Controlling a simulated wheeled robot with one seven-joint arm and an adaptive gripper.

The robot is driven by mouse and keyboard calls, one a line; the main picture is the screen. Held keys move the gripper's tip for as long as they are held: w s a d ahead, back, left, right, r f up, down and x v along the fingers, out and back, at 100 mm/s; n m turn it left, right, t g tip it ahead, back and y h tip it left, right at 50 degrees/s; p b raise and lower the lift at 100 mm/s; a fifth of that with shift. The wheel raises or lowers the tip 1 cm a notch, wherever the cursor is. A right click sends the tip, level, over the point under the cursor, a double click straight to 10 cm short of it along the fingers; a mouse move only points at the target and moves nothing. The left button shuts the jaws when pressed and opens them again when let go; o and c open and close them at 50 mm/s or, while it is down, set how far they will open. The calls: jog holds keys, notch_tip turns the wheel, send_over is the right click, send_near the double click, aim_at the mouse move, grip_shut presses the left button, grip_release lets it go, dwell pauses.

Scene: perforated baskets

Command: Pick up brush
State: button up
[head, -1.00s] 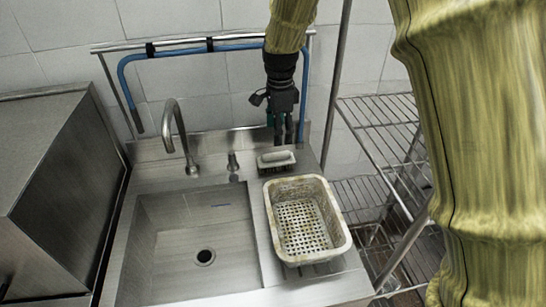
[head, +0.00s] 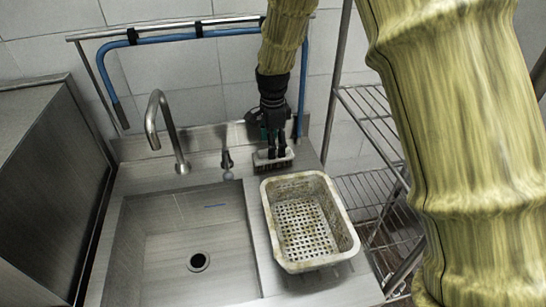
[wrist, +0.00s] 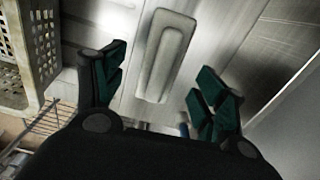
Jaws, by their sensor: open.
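The brush (head: 273,159) has a pale oblong back and dark bristles, and sits on the steel counter behind the perforated basket. In the wrist view the brush (wrist: 166,55) lies lengthwise between and ahead of my fingers. My gripper (head: 275,151) is open and points down right at the brush. In the wrist view my gripper (wrist: 160,85) has its green-padded fingers spread, one on each side of the brush's near end. The fingers hide part of the brush in the head view. I cannot tell whether they touch it.
The perforated basket (head: 353,236) stands just in front of the brush; its edge (wrist: 38,50) shows at the wrist view's left. A faucet (head: 155,125) and sink basin (head: 150,240) are to the left. A wire rack (head: 365,190) stands right, and a blue hose (head: 160,40) hangs behind.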

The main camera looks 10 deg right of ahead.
jog(key=shift+w+d+f+p, duration=0.15)
jog(key=shift+f+p, duration=0.55)
jog(key=shift+f, duration=2)
jog(key=c, duration=1.1)
